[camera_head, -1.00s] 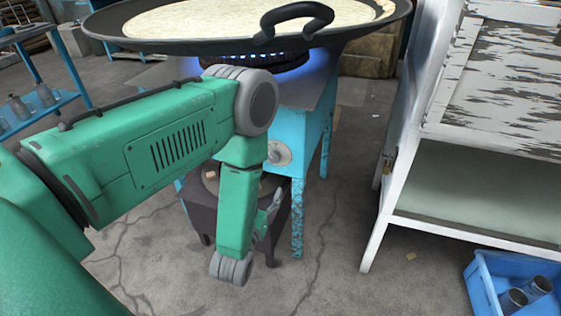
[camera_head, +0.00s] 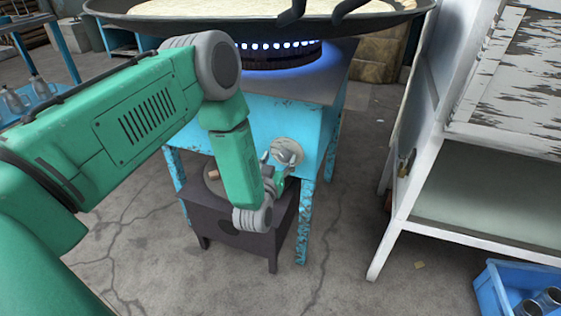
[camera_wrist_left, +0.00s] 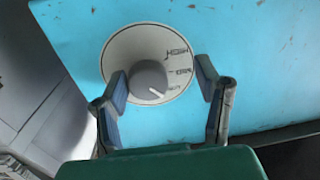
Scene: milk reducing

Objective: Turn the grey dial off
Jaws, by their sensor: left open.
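The grey dial (camera_wrist_left: 148,80) sits on a round white plate with printed markings on the blue stove front (camera_wrist_left: 255,60). In the head view the dial's plate (camera_head: 288,150) shows on the stove (camera_head: 255,120), partly covered by my gripper. My left gripper (camera_head: 277,158) is open in front of the dial. In the left wrist view its two fingers (camera_wrist_left: 162,88) stand apart, one on each side of the dial's lower part, with a wider gap on the right. I cannot tell whether a finger touches the dial. My right gripper is not in view.
A blue flame (camera_head: 280,48) burns under the large pan (camera_head: 240,20). A dark low stand (camera_head: 225,225) is under the stove. A white cabinet (camera_head: 440,225) and a blue crate (camera_head: 490,290) are at the right. Concrete floor lies between stove and cabinet.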

